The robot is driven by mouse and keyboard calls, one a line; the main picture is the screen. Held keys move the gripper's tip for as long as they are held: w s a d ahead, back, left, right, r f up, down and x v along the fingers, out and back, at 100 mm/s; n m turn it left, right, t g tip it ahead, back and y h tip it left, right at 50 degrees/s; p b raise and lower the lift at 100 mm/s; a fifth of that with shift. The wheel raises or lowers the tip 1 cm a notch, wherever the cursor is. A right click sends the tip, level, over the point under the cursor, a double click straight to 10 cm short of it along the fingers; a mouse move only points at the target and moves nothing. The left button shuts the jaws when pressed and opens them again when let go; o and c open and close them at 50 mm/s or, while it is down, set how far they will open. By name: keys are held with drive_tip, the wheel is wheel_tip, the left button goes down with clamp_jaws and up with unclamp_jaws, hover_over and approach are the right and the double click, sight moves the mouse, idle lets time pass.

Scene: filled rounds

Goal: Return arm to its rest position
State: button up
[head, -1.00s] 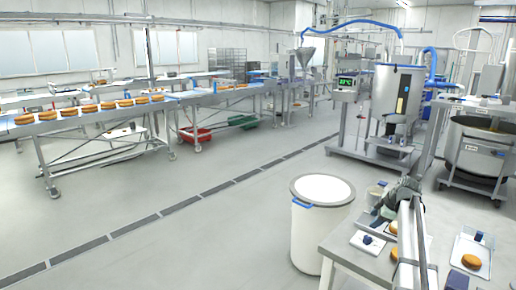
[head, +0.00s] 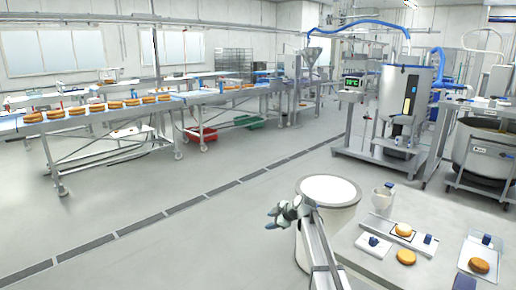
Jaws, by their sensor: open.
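My gripper (head: 274,219) is open and empty at the end of my arm, in the head view. It hangs in front of the white bin (head: 342,226), to the left of the work table (head: 370,272). The gripper is well apart from all the rounds. My arm hides part of the bin's front.
A pale jug (head: 382,200) stands at the table's back edge. A conveyor (head: 100,117) with several rounds runs across the back left. A steel tank (head: 402,92) stands behind the table. The floor left of the bin, crossed by a drain (head: 180,208), is clear.

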drive_tip(key=s+d+f+m+g+h, duration=0.25)
drive_tip(key=s+f+m, duration=0.25)
drive_tip(key=s+f, duration=1.1)
drive_tip(key=s+d+f+m+g+h, duration=0.1)
drive_tip(key=s+d+f+m+g, duration=0.25)
drive_tip(key=s+f, duration=1.25)
drive_tip(key=s+d+f+m+g+h, duration=0.1)
drive_tip(key=s+f+m+g, duration=0.1)
drive_tip(key=s, duration=0.9)
drive_tip(key=s+d+f+m+g+h, duration=0.1)
drive_tip(key=s+d+f+m+g, duration=0.1)
drive_tip(key=s+f, duration=0.5)
drive_tip(key=s+d+f+m+g+h, duration=0.1)
drive_tip(key=s+d+f+m+g, duration=0.1)
drive_tip(key=s, duration=1.3)
wheel_tip(320, 180, down, 2)
drive_tip(key=m+g, duration=0.1)
drive_tip(key=m, duration=0.2)
drive_tip(key=shift+s+d+f, duration=0.15)
drive_tip(key=shift+s+d, duration=0.05)
drive_tip(key=shift+s, duration=0.05)
